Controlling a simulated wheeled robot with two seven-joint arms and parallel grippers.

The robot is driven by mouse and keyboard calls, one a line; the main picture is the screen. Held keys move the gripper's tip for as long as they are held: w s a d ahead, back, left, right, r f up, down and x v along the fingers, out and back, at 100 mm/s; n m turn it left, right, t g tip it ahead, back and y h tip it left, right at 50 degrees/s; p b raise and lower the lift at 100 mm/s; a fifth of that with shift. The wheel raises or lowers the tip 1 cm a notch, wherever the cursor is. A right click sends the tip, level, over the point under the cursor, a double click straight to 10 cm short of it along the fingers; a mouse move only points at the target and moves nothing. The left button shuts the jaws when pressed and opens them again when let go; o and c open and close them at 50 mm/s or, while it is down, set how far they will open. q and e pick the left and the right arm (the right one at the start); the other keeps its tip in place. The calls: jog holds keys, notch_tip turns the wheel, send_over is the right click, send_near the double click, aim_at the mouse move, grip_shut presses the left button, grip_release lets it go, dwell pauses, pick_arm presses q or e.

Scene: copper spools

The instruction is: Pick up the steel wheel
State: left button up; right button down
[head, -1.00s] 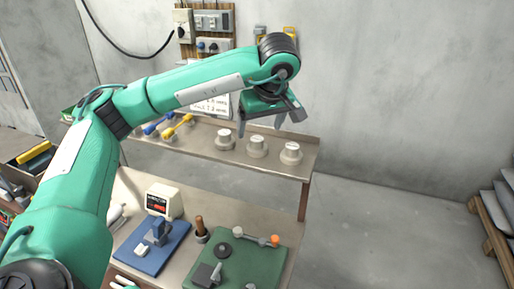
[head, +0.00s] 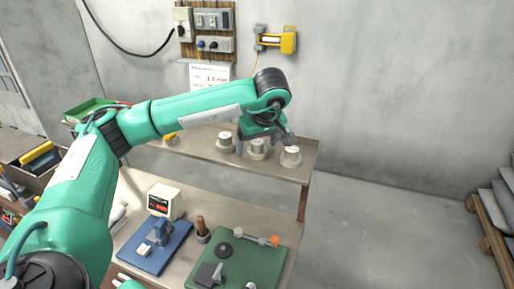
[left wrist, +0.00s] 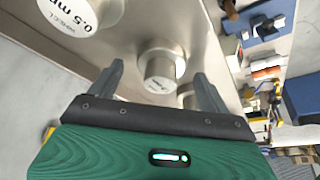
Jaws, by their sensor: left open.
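Three pale grey spool-like wheels stand in a row on the raised shelf in the head view: left (head: 225,145), middle (head: 257,152) and right (head: 291,158). I cannot tell which is the steel wheel. My left gripper (head: 264,148) is open above the row, around the middle one. In the left wrist view, one wheel (left wrist: 160,68) shows between the open fingers (left wrist: 158,72). A nearer one (left wrist: 75,14), labelled "WHEEL 0.5 mm", is at the top left. A third (left wrist: 186,97) is partly hidden by my gripper. My right gripper is not in view.
The shelf (head: 270,170) stands above a workbench with a blue mat (head: 150,257), a green mat (head: 265,262) and a white instrument (head: 165,202). A wall panel (head: 207,30) hangs behind. The floor to the right is clear up to a pallet (head: 490,230).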

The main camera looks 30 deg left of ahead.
aim_at(258, 141)
pick_arm(q)
jog(key=c, duration=1.1)
jog(key=shift+r, duration=0.1)
jog(key=shift+r+b, duration=0.3)
jog(key=shift+r, duration=0.25)
notch_tip(258, 141, up, 5)
jog(key=shift+f+b, duration=0.1)
jog(key=shift+b, duration=0.6)
notch_tip(258, 141, up, 14)
jog(key=shift+p, duration=0.35)
jog(key=shift+p, duration=0.3)
